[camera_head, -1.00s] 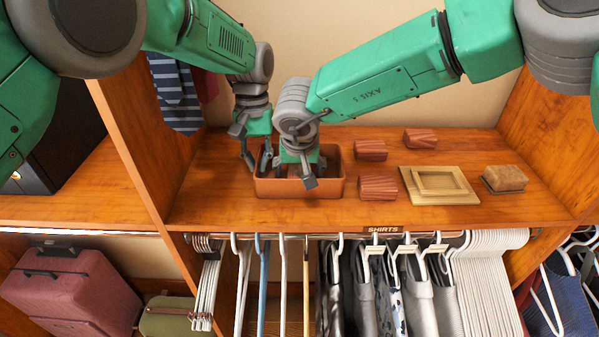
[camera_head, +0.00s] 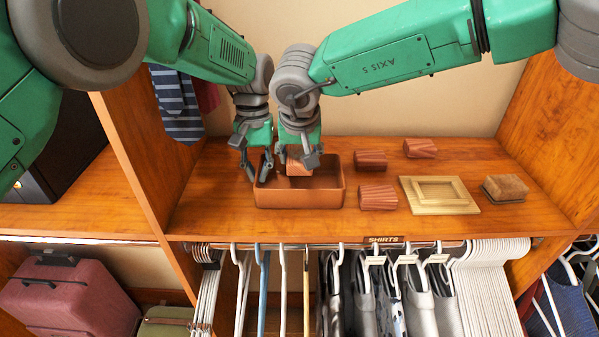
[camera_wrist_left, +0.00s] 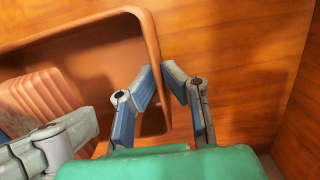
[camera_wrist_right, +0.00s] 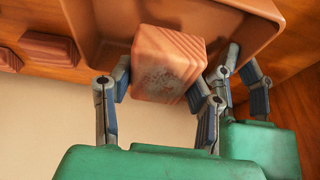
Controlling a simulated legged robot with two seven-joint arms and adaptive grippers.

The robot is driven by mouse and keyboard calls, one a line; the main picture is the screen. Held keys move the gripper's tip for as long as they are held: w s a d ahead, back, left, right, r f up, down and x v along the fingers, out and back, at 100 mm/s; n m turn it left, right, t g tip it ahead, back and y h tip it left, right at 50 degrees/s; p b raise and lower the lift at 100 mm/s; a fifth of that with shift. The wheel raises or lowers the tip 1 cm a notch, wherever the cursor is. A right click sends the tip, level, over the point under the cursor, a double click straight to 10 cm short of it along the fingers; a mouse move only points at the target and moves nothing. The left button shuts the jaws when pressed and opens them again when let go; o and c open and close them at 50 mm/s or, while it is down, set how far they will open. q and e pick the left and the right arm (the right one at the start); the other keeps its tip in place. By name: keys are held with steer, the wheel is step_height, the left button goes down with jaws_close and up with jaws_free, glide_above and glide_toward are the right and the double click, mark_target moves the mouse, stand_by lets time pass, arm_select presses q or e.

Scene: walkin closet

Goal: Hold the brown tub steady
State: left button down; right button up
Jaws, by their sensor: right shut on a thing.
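The brown tub (camera_head: 330,190) stands on the wooden shelf. My left gripper (camera_head: 256,172) is at its left end, with one finger inside and one outside the wall. In the left wrist view the fingertips (camera_wrist_left: 160,68) close on the tub's rim (camera_wrist_left: 152,35). My right gripper (camera_head: 298,162) is shut on a reddish ribbed block (camera_head: 299,167) and holds it over the tub's opening. In the right wrist view the block (camera_wrist_right: 165,65) sits between the two fingers, with the tub wall (camera_wrist_right: 95,30) behind it. The tub's floor is partly hidden.
Several similar ribbed blocks (camera_head: 378,197) lie right of the tub. Further right are a pale wooden frame (camera_head: 440,208) and a brown brush-like block (camera_head: 505,188). Hanging clothes and hangers (camera_head: 390,290) are below the shelf's front edge. Side panels bound the shelf.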

mark_target(300, 149)
steer(key=shift+r, duration=1.75)
arm_select(q)
steer(key=c, duration=1.6)
jaws_free()
steer(key=shift+c, duration=0.2)
